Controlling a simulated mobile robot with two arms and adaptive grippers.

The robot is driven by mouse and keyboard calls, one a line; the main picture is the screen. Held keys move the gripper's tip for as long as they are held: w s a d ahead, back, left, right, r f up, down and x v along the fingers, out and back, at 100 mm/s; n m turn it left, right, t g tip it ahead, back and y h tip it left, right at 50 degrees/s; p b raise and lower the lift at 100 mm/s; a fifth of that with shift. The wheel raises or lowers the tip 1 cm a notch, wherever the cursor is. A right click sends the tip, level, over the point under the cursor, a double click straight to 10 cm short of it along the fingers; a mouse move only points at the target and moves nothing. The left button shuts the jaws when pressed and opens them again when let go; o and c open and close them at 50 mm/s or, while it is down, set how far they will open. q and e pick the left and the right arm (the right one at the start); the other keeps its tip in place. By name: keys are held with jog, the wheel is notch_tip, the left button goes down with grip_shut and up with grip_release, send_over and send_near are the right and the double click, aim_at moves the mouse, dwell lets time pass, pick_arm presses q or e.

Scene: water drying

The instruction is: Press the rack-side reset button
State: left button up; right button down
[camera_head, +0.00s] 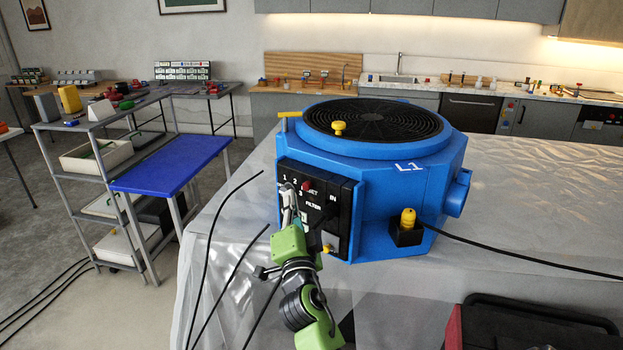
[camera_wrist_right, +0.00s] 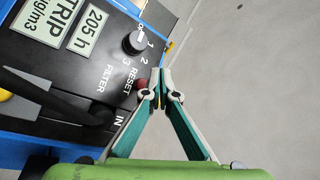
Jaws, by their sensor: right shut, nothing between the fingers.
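A blue machine (camera_head: 400,190) marked L1 stands on a sheet-covered table. A black control panel (camera_head: 341,222) is on its near-left face. A red button (camera_head: 306,184) sits by the word RESET on the panel. In the right wrist view the red button (camera_wrist_right: 141,84) is partly hidden by a finger. My right gripper (camera_head: 288,190) is shut and empty in front of the panel, left of the button. In the right wrist view its closed fingertips (camera_wrist_right: 166,74) are close beside the button; contact cannot be told. My left gripper is not in view.
A dial knob (camera_wrist_right: 135,42) and display reading TRIP and 205 h (camera_wrist_right: 90,25) are near the button.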

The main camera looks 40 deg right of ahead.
aim_at(307, 186)
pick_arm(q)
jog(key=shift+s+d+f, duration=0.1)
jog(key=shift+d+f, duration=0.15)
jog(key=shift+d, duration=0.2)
pick_arm(e)
jog(key=shift+w+d, duration=0.25)
jog(key=shift+d, duration=0.75)
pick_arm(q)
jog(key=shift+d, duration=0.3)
pick_arm(e)
jog(key=shift+d, duration=0.1)
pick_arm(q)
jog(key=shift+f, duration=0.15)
pick_arm(e)
jog(key=shift+w+d, duration=0.1)
jog(key=shift+d, duration=0.3)
